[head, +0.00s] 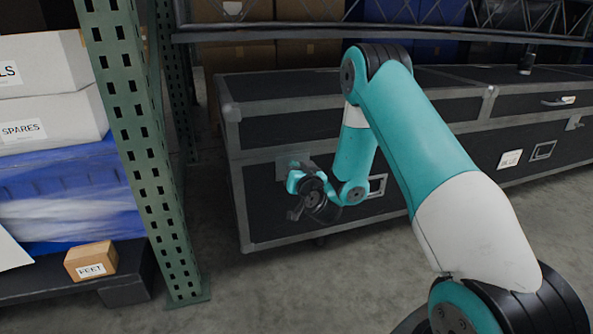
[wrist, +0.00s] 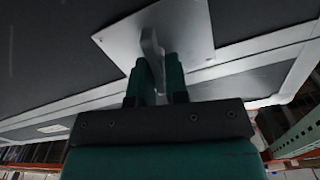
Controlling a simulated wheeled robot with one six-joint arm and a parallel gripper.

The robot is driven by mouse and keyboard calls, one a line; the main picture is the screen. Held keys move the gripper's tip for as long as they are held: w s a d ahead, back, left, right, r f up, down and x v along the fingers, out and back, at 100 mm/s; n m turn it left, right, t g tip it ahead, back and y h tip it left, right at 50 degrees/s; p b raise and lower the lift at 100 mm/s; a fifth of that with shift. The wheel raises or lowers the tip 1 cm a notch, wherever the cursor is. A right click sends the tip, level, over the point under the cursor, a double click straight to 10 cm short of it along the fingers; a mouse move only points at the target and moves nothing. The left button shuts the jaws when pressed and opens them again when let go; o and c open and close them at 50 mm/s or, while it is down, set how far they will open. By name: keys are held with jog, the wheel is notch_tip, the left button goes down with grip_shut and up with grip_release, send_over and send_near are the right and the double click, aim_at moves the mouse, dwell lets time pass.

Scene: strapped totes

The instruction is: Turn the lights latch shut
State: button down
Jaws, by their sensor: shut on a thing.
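A black flight case with grey metal edging (head: 290,222) stands on the floor, with a square metal latch plate (head: 287,164) on its front near the left end. In the wrist view the plate (wrist: 198,38) carries a grey latch handle (wrist: 152,45) that sticks out from it. My gripper (wrist: 160,84) has its two dark green fingers shut on this handle, one on either side. In the head view my gripper (head: 306,192) is at the plate and covers much of it and the handle. No lights label can be read on this case.
A green perforated rack post (head: 146,150) stands left of the case. Left of it are white SPARES boxes (head: 52,124), blue wrapped goods (head: 75,190) and a small FEET box (head: 91,261) on a black pallet. Another case (head: 545,140) is at right. The floor in front is clear.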

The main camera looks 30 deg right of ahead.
jog(key=shift+s+d+f+m+b, duration=0.1)
jog(key=shift+d+f+m+b, duration=0.35)
jog(key=shift+m, duration=2.1)
jog(key=shift+s+a+f+m+b, duration=0.1)
jog(key=shift+m+b, duration=0.7)
jog(key=shift+m, duration=1.8)
jog(key=shift+d+f+m+b, duration=0.25)
jog(key=shift+m+b, duration=0.35)
jog(key=shift+m, duration=1.95)
jog(key=c, duration=1.2)
grip_release()
jog(key=shift+c, duration=0.2)
